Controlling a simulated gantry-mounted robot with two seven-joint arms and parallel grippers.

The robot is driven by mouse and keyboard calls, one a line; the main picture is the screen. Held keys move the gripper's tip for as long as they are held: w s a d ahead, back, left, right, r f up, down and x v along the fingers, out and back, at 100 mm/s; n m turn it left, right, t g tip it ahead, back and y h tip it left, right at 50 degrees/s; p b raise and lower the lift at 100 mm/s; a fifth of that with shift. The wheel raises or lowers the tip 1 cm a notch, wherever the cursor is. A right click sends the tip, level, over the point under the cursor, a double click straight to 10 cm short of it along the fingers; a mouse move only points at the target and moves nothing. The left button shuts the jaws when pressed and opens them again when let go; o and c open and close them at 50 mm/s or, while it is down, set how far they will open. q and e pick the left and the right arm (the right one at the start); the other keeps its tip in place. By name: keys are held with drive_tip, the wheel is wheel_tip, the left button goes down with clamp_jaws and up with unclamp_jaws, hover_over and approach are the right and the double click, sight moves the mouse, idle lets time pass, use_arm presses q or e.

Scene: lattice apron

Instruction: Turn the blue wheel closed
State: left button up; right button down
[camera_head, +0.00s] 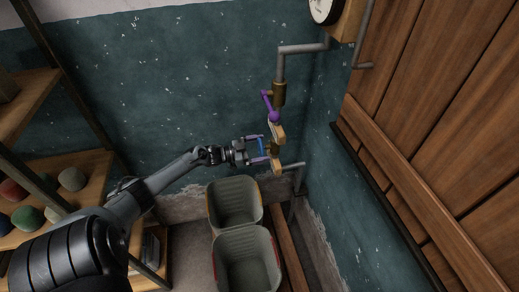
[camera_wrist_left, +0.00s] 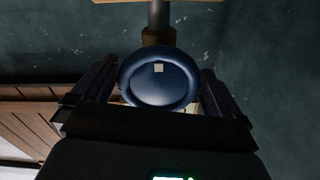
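The blue wheel (camera_head: 262,147) is seen edge-on in the head view, on the pipe near the wall corner. My right gripper is not in view.
A purple lever (camera_head: 268,103) sits on the pipe above the wheel. Two grey bins (camera_head: 235,225) stand below. A shelf (camera_head: 90,165) with several coloured balls is at the left. A wooden panel (camera_head: 440,100) covers the right wall. A gauge (camera_head: 324,9) is at the top.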

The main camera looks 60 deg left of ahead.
use_arm(q)
drive_tip(key=c, duration=0.6)
drive_tip(key=shift+c, duration=0.2)
